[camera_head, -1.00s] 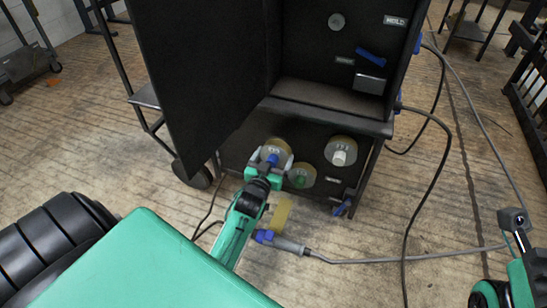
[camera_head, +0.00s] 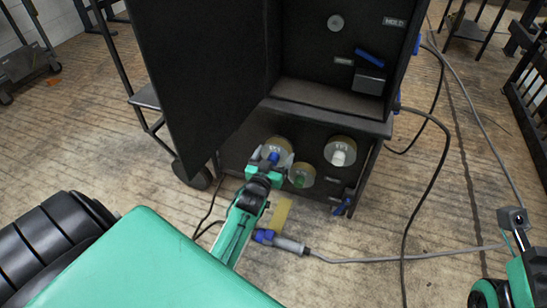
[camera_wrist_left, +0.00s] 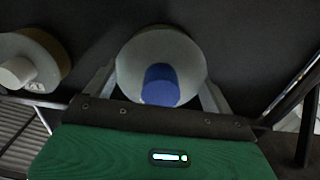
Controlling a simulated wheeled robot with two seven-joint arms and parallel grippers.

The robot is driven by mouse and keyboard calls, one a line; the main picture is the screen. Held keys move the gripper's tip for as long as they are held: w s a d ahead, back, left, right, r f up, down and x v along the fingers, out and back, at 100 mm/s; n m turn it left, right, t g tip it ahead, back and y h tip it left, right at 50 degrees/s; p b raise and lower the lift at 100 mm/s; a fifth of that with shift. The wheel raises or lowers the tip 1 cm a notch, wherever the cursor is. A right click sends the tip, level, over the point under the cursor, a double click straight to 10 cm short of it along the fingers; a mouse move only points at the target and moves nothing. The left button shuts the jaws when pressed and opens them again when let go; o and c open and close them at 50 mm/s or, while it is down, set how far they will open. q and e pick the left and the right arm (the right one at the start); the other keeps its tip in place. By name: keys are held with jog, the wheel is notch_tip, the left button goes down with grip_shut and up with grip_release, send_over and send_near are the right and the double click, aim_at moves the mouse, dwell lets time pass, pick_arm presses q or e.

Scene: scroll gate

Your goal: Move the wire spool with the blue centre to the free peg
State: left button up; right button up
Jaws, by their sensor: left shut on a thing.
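The wire spool with the blue centre (camera_head: 276,146) is at the lower left of the black cabinet's lower panel, partly hidden by my left gripper (camera_head: 271,163). In the left wrist view the spool's pale round face (camera_wrist_left: 160,45) and blue centre (camera_wrist_left: 160,85) fill the space between the fingers. My left gripper is shut on this spool, which appears close against the panel. A spool with a green centre (camera_head: 301,175) and a larger one with a white centre (camera_head: 340,151) sit to its right. Which peg is free is unclear. My right arm (camera_head: 520,280) shows at the right edge; its jaws are not clear.
The cabinet's open black door (camera_head: 200,80) stands left of the spools. A ledge (camera_head: 330,97) juts out above them. A yellow piece (camera_head: 281,211) and a blue-grey connector (camera_head: 282,242) with a cable are below. Cables hang at the right.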

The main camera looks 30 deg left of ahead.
pick_arm(q)
jog(key=shift+w+a+r, duration=0.15)
jog(key=shift+w+r, duration=0.05)
jog(key=shift+w, duration=0.3)
jog(key=shift+p, duration=0.4)
jog(key=shift+x, duration=0.8)
dwell(0.5)
jog(key=shift+p, duration=0.4)
dwell(0.3)
jog(key=shift+w, duration=0.25)
dwell(0.7)
jog(key=shift+p, duration=0.5)
jog(key=shift+w+a, duration=0.1)
jog(key=shift+w, duration=0.15)
dwell(0.6)
